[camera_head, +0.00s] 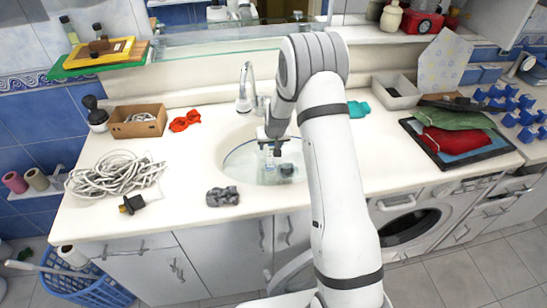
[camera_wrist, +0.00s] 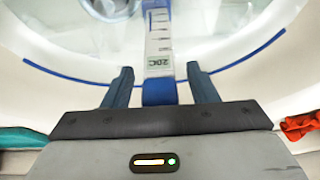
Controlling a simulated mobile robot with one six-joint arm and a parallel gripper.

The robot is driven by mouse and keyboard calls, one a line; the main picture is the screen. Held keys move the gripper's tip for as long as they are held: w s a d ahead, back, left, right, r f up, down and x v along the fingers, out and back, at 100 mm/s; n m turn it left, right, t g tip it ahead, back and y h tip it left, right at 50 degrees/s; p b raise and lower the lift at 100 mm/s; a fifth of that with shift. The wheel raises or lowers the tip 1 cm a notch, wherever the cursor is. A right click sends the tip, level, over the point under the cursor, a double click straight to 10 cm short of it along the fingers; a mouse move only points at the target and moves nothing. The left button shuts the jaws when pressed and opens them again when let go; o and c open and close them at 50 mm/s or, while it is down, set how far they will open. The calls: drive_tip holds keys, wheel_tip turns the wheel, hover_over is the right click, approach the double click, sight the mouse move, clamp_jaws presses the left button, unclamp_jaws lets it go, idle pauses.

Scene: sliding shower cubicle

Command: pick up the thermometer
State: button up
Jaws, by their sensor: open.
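The thermometer (camera_wrist: 159,42) is a white strip with scale marks, a "20C" label and blue parts. In the wrist view it runs from the top edge down between my fingers, its blue end near the palm. My gripper (camera_wrist: 159,74) is open, with one dark finger on each side of the strip and a visible gap to each. In the head view my gripper (camera_head: 272,143) points down over the sink basin (camera_head: 235,161). The thermometer is small and hard to make out there, partly behind my gripper.
A tap (camera_head: 246,88) stands close behind my gripper. A red cloth (camera_head: 186,121) and a cardboard box (camera_head: 138,121) lie left, a teal cloth (camera_head: 358,109) right. A grey crumpled item (camera_head: 222,196) lies in front of the basin. The front counter is mostly clear.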

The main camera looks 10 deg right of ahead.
drive_tip(key=shift+f, duration=0.1)
clamp_jaws()
idle(0.6)
